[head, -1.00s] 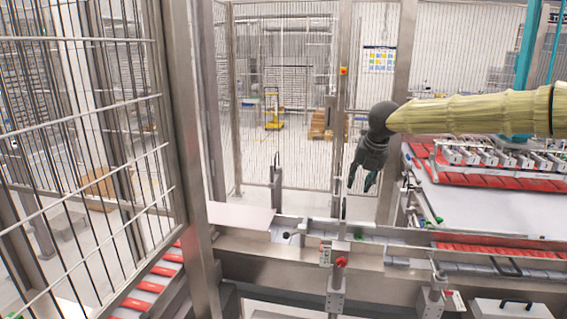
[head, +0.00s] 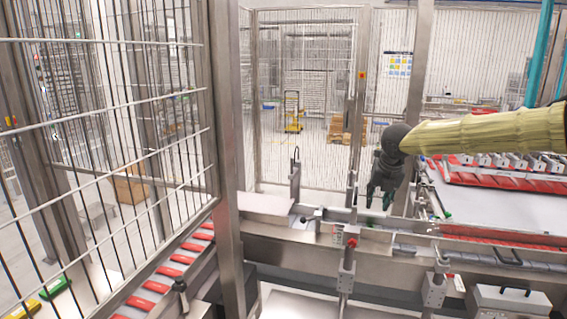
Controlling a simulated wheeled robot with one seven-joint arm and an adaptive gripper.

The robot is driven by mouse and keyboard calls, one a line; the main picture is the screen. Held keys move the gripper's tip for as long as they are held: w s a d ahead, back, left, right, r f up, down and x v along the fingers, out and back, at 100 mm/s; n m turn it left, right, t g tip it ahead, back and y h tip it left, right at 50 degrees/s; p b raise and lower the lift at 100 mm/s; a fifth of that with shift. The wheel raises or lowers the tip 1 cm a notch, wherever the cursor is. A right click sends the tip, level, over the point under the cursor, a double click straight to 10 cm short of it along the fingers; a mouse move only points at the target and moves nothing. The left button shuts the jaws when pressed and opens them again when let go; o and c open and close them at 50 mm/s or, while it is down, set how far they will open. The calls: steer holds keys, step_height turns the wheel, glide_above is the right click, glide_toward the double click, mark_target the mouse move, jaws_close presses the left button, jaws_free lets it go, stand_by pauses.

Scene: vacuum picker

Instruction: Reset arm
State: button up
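My gripper (head: 380,198) hangs at the end of my sleeved arm (head: 490,132), which reaches in from the right edge. The gripper is dark with greenish fingertips and points down, in front of the wire fence and above the conveyor line as seen in the picture. Its two fingers show a gap between them, and nothing is seen between them.
A metal post and wire fence (head: 232,160) stand close on the left. A conveyor with red packs (head: 172,272) runs below it. A steel rail with a red knob (head: 351,243) crosses the middle. A white-topped machine (head: 490,208) stands at right. A grey box (head: 510,298) sits lower right.

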steer(key=s+a+f+n+h+b, duration=0.1)
steer(key=s+f+n, duration=0.15)
steer(key=f, duration=0.65)
steer(key=s+f+n+h+b, duration=0.15)
steer(key=f+n, duration=0.25)
steer(key=f, duration=0.5)
steer(key=s+a+f+n+h+b, duration=0.1)
steer(key=s+f+n, duration=0.25)
steer(key=f, duration=0.55)
steer(key=s+a+f+n+b, duration=0.1)
steer(key=s+f+n, duration=0.45)
steer(key=f, duration=0.25)
steer(key=s+f+n+b, duration=0.1)
steer(key=s+f+n, duration=0.3)
steer(key=s+f, duration=0.3)
steer(key=s+a+f+n+g+y+b, duration=0.1)
steer(key=s+a+f+n+y+b, duration=0.1)
steer(key=s+f+n, duration=1.2)
steer(key=s+f+n+g+b, duration=0.1)
steer(key=s+f+n+g, duration=0.1)
steer(key=s, duration=0.9)
steer(key=s+f+n+g+y+b, duration=0.1)
steer(key=s+f+n, duration=0.1)
steer(key=s, duration=1)
steer(key=shift+f+g, duration=0.15)
steer(key=shift+g, duration=0.25)
steer(key=shift+a+n+y, duration=0.1)
steer(key=shift+n+y, duration=0.15)
